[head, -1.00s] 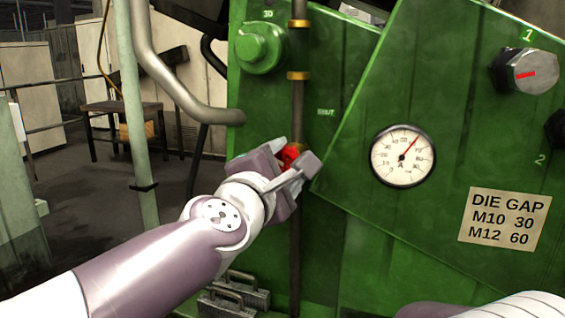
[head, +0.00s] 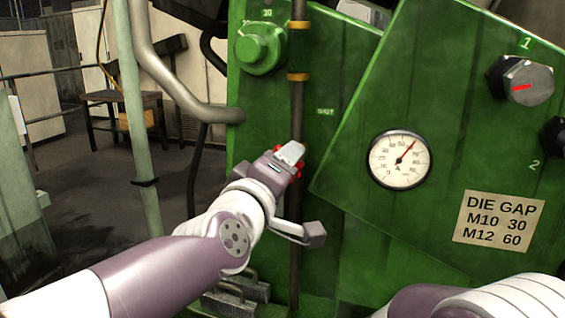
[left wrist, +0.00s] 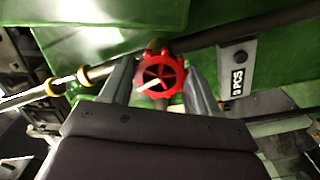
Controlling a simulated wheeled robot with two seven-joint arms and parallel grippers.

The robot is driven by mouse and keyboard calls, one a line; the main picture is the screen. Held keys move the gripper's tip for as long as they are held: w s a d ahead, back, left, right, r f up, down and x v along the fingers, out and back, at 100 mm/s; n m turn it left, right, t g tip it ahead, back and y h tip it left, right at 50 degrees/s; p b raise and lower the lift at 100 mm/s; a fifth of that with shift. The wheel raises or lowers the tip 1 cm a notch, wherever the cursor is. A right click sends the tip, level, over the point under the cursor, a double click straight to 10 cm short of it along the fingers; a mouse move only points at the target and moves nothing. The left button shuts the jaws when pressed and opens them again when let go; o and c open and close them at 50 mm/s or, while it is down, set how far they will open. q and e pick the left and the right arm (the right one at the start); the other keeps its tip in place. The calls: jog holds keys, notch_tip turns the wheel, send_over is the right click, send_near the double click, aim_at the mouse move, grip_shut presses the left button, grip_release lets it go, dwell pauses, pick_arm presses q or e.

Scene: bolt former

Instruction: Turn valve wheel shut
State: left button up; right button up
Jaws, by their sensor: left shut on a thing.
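The small red valve wheel (left wrist: 161,61) sits on a brass-coloured valve body on a pipe in the left wrist view. It has a round lobed rim with spokes. In the head view only bits of its red rim (head: 298,174) show behind my left gripper (head: 289,155). My left gripper is shut on the wheel, with one finger on each side of it. In the left wrist view the two fingers (left wrist: 160,84) flank the rim. A small "SHUT" label (head: 325,112) is on the green panel above and right of the wheel. My right gripper is not in view.
A vertical pipe (head: 297,110) with brass collars runs past the wheel on the green machine. A round green knob (head: 260,48) is at upper left. A gauge (head: 400,159), a grey dial (head: 526,80) and a die gap plate (head: 499,220) are to the right.

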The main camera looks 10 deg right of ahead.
pick_arm(q)
jog(key=shift+f+m+p, duration=0.1)
jog(key=shift+m+p, duration=1.65)
jog(key=shift+m, duration=2.45)
jog(key=o, duration=0.8)
jog(key=shift+a, duration=0.1)
